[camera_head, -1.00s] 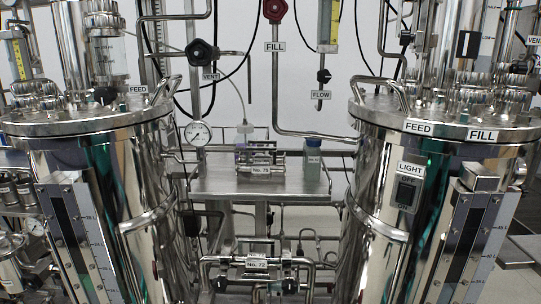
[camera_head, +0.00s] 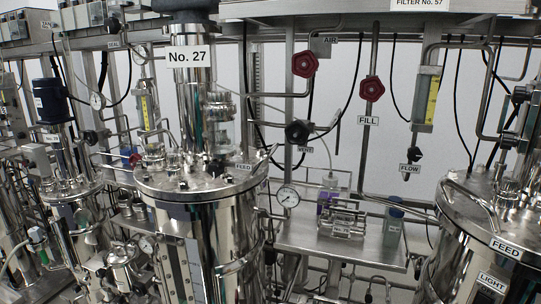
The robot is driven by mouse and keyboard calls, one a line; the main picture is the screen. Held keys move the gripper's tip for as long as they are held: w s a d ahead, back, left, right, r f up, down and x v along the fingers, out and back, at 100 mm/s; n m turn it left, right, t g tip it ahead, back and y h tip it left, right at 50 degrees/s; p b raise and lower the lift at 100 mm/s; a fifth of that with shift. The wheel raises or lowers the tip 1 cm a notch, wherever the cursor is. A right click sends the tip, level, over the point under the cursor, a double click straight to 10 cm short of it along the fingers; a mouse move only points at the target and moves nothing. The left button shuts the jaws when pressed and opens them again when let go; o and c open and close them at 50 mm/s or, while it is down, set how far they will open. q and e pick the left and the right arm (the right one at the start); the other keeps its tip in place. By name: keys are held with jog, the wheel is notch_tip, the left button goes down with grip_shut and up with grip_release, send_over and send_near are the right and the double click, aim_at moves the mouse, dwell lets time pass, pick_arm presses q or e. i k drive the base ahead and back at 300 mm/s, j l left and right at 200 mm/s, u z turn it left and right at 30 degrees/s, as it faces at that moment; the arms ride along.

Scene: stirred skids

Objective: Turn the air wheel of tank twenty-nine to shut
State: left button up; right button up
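A dark red wheel (camera_head: 305,64) sits on a pipe at upper centre, beside a tag reading AIR (camera_head: 330,40). A second red wheel (camera_head: 372,88) is to its right, above a FILL tag (camera_head: 368,120). A black knob (camera_head: 297,131) is lower, near a VENT tag. The steel tank (camera_head: 210,225) left of centre carries a No. 27 sign (camera_head: 189,57). The steel tank (camera_head: 455,265) at right shows FEED and LIGHT tags, but no tank number is in view. No number twenty-nine is readable. Neither gripper is in view.
A steel shelf (camera_head: 300,240) between the tanks holds a clamp-like fitting (camera_head: 342,222) and a small bottle (camera_head: 393,222). A black FLOW knob (camera_head: 414,154) hangs at right. Thin black hoses loop before the white wall. Smaller vessels and pipes crowd the left.

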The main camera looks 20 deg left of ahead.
aim_at(135, 157)
jog(key=j+u, duration=0.9)
jog(key=j, duration=0.25)
